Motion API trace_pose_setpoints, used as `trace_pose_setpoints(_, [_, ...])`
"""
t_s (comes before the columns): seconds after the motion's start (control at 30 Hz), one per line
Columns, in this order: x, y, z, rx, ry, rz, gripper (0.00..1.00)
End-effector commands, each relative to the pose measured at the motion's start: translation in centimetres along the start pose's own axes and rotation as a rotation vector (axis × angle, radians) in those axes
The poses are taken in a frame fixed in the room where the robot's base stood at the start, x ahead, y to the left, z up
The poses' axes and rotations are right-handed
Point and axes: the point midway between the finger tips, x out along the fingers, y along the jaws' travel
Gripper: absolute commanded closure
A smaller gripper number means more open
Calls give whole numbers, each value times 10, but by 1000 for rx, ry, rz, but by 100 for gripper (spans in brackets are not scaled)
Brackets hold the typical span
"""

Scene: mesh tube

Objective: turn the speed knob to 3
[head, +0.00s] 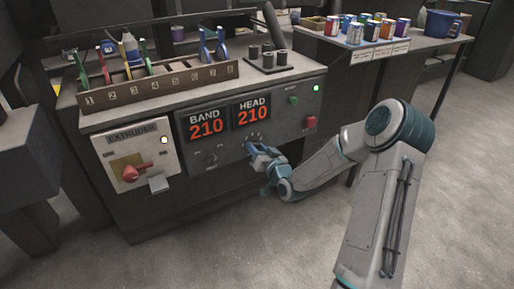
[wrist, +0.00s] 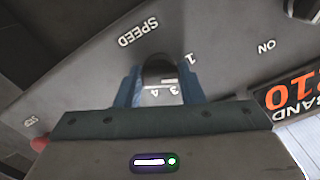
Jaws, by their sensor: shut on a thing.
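The speed knob (wrist: 158,70) is a dark rounded knob on the grey panel, beside the word SPEED, which appears upside down in the wrist view. My gripper (wrist: 161,78) has its two blue fingers on either side of the knob, closed on it. Scale digits, among them 1, 3 and 4, show around and between the fingers. I cannot tell which number the knob points to. In the head view my gripper (head: 262,152) is at the panel below the HEAD display and hides the knob; scale marks show just above it.
The BAND display (head: 206,123) and HEAD display (head: 251,112) both read 210. A green button (head: 293,100) and a red button (head: 310,121) sit to the right. The extruder box (head: 136,160) with a red lever is at left. A numbered tool rack (head: 160,84) stands on top.

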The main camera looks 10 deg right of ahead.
Motion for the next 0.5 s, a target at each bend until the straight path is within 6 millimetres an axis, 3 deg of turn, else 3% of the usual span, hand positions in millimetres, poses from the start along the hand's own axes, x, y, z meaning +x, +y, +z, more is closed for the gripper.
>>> trace_pose_setpoints(0.5, [-1, 0, -2, 495, 1, 2, 88])
